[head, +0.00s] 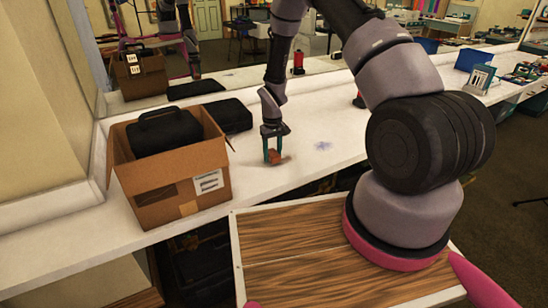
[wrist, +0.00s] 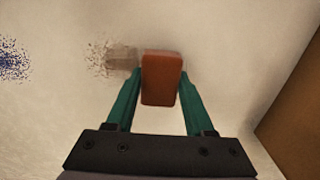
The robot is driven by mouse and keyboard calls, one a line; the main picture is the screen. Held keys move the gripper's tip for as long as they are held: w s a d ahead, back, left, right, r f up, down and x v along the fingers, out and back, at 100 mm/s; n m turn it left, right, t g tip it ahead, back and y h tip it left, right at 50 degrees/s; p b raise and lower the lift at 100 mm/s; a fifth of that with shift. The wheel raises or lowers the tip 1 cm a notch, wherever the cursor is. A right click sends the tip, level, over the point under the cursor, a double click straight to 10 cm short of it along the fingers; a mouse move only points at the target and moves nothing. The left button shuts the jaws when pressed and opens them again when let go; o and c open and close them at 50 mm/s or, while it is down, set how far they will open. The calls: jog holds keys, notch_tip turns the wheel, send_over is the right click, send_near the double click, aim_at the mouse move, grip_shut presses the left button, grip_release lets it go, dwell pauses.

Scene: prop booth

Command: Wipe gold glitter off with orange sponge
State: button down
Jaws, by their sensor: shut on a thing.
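An orange sponge (head: 274,157) is held between the green fingers of my gripper (head: 272,152) on the white counter. In the wrist view the sponge (wrist: 161,78) sits upright between the fingertips of my gripper (wrist: 160,92). A patch of gold-brown glitter (wrist: 104,58) lies on the counter just left of the sponge, with a smeared brownish area reaching up to it. In the head view only a small part of this glitter (head: 287,158) shows beside the sponge. Whether the sponge touches the counter is hard to tell.
A patch of blue glitter (wrist: 12,62) lies further left in the wrist view; in the head view it is a faint spot (head: 323,146). A cardboard box (head: 180,190) with a black case (head: 165,132) stands left of my gripper. A mirror runs behind the white counter (head: 290,185).

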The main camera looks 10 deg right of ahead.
aim_at(273, 153)
jog(key=shift+r, duration=3.4)
